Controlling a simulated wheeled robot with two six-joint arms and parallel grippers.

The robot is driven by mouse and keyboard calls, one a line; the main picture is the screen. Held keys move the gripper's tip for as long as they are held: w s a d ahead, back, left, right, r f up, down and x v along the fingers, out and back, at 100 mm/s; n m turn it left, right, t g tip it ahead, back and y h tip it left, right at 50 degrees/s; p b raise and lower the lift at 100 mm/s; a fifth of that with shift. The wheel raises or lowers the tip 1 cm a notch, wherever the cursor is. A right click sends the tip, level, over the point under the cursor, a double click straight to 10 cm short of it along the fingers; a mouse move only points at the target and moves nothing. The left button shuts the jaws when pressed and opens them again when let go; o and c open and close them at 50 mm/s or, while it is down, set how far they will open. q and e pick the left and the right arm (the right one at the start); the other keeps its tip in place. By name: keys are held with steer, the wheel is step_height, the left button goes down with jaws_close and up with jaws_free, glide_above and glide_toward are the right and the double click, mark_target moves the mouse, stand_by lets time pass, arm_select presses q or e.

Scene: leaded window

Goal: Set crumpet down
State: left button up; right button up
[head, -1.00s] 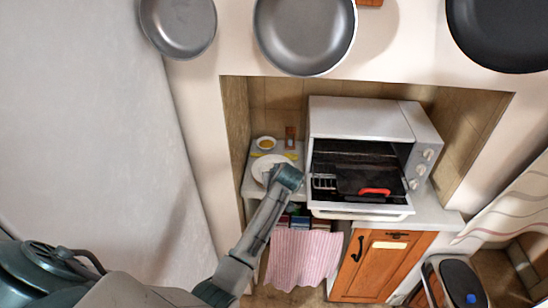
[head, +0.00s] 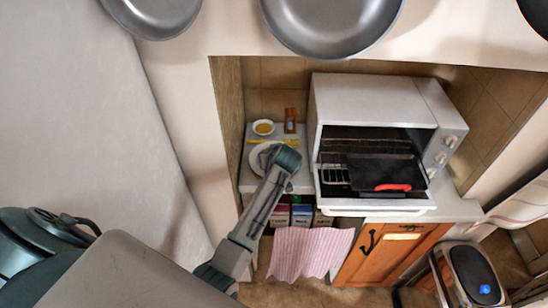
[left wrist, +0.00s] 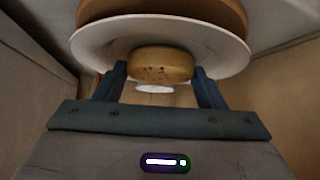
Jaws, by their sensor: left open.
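The round golden-brown crumpet (left wrist: 160,66) is in the left wrist view, between the two dark fingers of my left gripper (left wrist: 160,82). The gripper is open, with a finger on each side of the crumpet. The white plate (left wrist: 92,45) shows around and behind the crumpet, which appears to rest on it; the contact itself is hidden. In the head view, my left gripper (head: 279,160) is over the right part of the plate (head: 256,158) on the counter left of the oven. The crumpet is hidden there. My right gripper is not in view.
A toaster oven (head: 365,102) stands open to the right, with a dark tray with a red handle (head: 392,187) inside. A small white bowl (head: 263,127) sits behind the plate. A pink striped towel (head: 305,250) hangs below the counter. Pans (head: 330,22) hang above.

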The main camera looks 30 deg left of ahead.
arm_select(q)
steer(key=o, duration=0.3)
steer(key=shift+o, duration=0.7)
steer(key=shift+s+d+r, duration=0.1)
steer(key=shift+d, duration=0.2)
steer(key=shift+s+r, duration=0.15)
steer(key=b+v, duration=0.3)
steer(key=v, duration=0.8)
steer(key=shift+s+r, duration=0.15)
steer(key=shift+r, duration=0.1)
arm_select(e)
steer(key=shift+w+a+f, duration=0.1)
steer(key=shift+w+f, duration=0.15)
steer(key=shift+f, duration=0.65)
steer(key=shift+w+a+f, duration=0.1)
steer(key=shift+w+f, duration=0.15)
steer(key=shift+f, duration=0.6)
